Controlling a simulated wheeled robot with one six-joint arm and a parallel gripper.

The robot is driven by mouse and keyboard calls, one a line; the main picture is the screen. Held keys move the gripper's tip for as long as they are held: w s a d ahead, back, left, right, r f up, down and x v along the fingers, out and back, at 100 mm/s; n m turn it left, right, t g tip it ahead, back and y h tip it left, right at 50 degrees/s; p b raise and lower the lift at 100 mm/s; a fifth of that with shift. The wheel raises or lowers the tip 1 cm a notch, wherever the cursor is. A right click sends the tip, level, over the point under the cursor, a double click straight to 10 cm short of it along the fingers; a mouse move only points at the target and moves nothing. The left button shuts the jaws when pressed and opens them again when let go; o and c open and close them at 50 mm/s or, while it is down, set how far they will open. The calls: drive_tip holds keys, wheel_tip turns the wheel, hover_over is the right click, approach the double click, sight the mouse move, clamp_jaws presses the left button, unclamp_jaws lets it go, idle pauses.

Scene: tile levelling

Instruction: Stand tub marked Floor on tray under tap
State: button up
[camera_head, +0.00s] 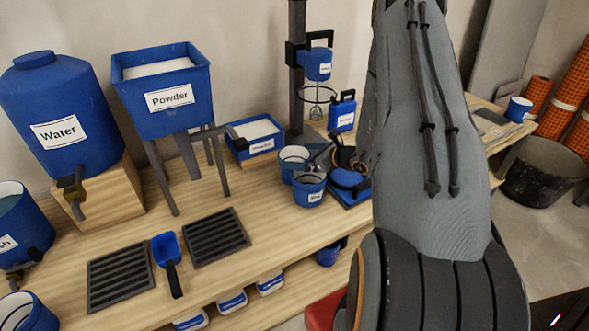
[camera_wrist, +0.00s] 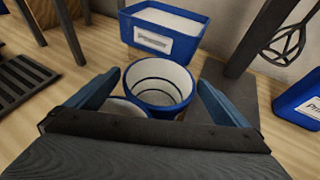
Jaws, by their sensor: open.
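Two small blue tubs stand close together on the bench: a front tub (camera_head: 310,194) with a white label too small to read, and a rear tub (camera_head: 292,168). I cannot tell which is marked Floor. My gripper (camera_head: 325,158) is at their right, partly hidden by my arm. In the wrist view my gripper (camera_wrist: 159,88) is open, its fingers either side of one empty tub (camera_wrist: 160,104), not closed on it. The other tub (camera_wrist: 124,104) is mostly hidden. The Water barrel's tap (camera_head: 72,186) is at the left, above a black slatted tray (camera_head: 120,273).
A Powder hopper (camera_head: 168,97) on legs stands behind a second slatted tray (camera_head: 216,237). A blue scoop (camera_head: 166,250) lies between the trays. A labelled blue box (camera_wrist: 162,39) is behind the tubs; a mixer stand (camera_head: 297,75) rises nearby. Bench space before the tubs is clear.

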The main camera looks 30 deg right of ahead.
drive_tip(key=c, duration=1.6)
drive_tip(key=shift+o, duration=0.2)
drive_tip(key=shift+r, duration=0.15)
